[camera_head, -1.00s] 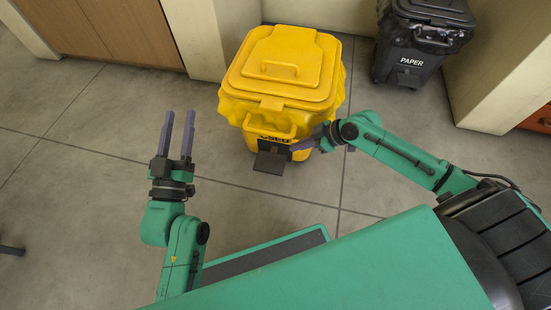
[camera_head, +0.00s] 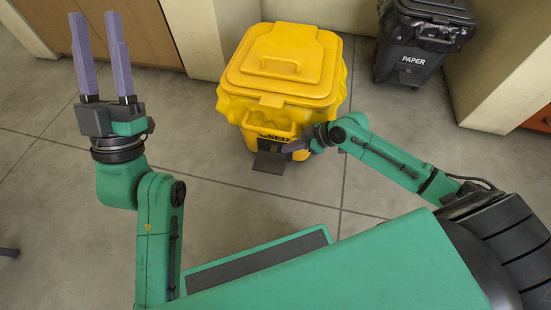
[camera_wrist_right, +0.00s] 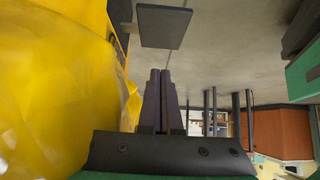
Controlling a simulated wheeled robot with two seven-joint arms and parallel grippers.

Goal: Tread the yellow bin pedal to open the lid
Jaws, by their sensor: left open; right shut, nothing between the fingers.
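The yellow bin (camera_head: 283,75) stands on the floor with its lid (camera_head: 285,58) down. A dark pedal plate (camera_head: 270,163) sticks out at the bottom of its front; it also shows at the top of the right wrist view (camera_wrist_right: 164,25). My right gripper (camera_head: 291,146) is shut and empty, close beside the bin's front and just right of the pedal. In the right wrist view its fingers (camera_wrist_right: 160,80) point toward the pedal, with a gap in the picture between them. My left gripper (camera_head: 97,50) is open and empty, raised left of the bin.
A black bin marked PAPER (camera_head: 415,45) stands at the back right by a wall corner. Wooden cabinet doors (camera_head: 125,30) are at the back left. The tiled floor left of the yellow bin is clear.

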